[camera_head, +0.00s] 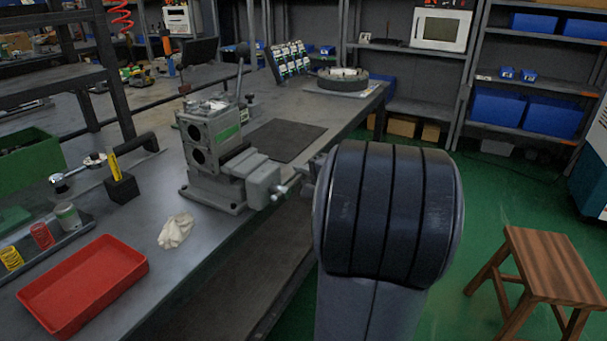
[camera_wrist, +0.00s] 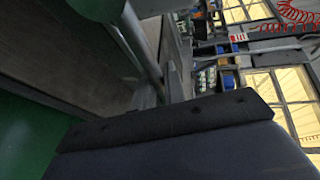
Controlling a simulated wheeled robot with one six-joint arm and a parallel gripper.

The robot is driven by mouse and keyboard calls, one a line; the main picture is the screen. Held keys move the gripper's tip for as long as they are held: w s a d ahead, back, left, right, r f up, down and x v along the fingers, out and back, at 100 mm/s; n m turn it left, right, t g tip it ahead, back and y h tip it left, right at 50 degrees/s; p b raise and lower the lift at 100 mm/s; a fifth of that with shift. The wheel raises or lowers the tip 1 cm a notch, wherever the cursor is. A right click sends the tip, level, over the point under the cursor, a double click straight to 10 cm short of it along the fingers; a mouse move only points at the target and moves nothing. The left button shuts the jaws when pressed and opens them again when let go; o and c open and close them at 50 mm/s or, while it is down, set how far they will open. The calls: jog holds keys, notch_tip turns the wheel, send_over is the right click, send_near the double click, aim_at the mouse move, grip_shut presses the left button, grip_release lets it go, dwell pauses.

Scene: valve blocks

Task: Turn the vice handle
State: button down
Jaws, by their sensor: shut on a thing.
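The grey vice (camera_head: 232,180) stands on the workbench near its front edge, with a grey valve block (camera_head: 207,140) in its jaws. The vice handle (camera_head: 284,188) is a thin metal bar at the front end of the vice. My gripper (camera_head: 308,178) is at the handle's right end, shut on it; my large dark arm link hides most of the gripper. In the wrist view a grey rod (camera_wrist: 143,45), apparently the handle, runs down toward the dark edge of my own wrist. The fingertips' contact is hidden there.
A red tray (camera_head: 84,287), a white rag (camera_head: 175,231) and a black block with a yellow tag (camera_head: 121,187) lie on the bench left of the vice. A dark mat (camera_head: 285,140) lies behind it. A wooden stool (camera_head: 545,265) stands on the green floor at right.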

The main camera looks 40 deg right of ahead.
jog(key=shift+f, duration=0.1)
jog(key=s+a+f+m+g+y+p, duration=0.3)
jog(key=a+f+m+y+p, duration=0.4)
jog(key=m+p, duration=0.4)
jog(key=shift+s+a+f+g+p, duration=0.2)
jog(key=shift+a+f+g+p, duration=0.55)
jog(key=shift+p, duration=0.75)
jog(key=shift+d, duration=0.1)
jog(key=c, duration=1.5)
grip_release()
jog(key=p+v, duration=0.1)
jog(key=v, duration=1)
jog(key=shift+d+f, duration=0.1)
